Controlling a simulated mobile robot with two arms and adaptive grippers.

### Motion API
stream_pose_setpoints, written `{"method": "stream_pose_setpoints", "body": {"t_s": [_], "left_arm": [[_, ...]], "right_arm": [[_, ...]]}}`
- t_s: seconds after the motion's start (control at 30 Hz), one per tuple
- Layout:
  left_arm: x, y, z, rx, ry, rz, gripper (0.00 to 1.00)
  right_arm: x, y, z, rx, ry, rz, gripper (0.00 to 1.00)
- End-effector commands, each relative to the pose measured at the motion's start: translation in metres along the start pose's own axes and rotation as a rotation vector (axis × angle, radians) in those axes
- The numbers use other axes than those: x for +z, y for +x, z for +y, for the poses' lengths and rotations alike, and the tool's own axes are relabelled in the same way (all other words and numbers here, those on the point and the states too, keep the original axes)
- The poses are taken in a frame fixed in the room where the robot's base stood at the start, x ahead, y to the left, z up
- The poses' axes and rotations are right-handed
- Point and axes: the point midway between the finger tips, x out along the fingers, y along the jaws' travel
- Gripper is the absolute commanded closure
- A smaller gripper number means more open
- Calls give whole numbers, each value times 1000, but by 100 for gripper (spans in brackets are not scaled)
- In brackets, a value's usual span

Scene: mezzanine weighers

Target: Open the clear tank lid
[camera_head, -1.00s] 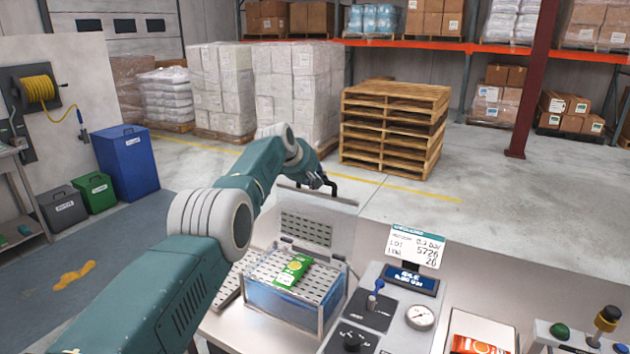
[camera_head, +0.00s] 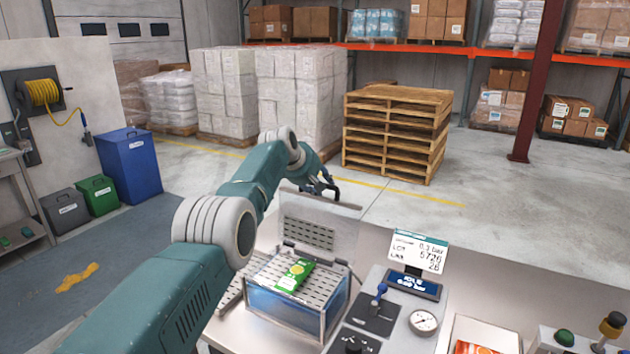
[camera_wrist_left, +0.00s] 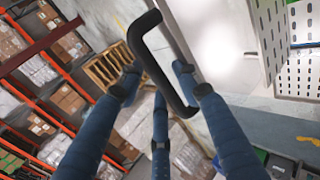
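The clear tank (camera_head: 296,313) stands on the bench, with a perforated tray and a green packet (camera_head: 295,275) on it. Its clear lid (camera_head: 340,238) stands up, nearly vertical, along the tank's far edge. My left gripper (camera_head: 322,184) is at the lid's top edge. In the left wrist view, the black lid handle (camera_wrist_left: 152,62) crosses in front of my spread left fingers (camera_wrist_left: 156,88). Gaps show between the fingers and the bar, so the gripper looks open. Contact with the handle is hard to tell. My right gripper is out of view.
A box with an orange packet (camera_head: 478,348) is at the front. Pallets (camera_head: 395,130) stand on the floor beyond.

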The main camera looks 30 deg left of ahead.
Motion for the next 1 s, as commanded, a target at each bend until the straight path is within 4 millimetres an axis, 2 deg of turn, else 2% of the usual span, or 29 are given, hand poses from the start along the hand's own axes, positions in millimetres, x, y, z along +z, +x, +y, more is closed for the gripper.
{"method": "stream_pose_setpoints", "body": {"t_s": [0.37, 0.73, 1.0], "left_arm": [[0, -20, -1, 1, 2, 2, 65], [1, -62, -1, -1, 1, 1, 65], [1, -72, -2, -3, 0, 0, 65]], "right_arm": [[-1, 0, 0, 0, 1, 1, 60], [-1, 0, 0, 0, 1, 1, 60], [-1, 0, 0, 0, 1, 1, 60]]}}
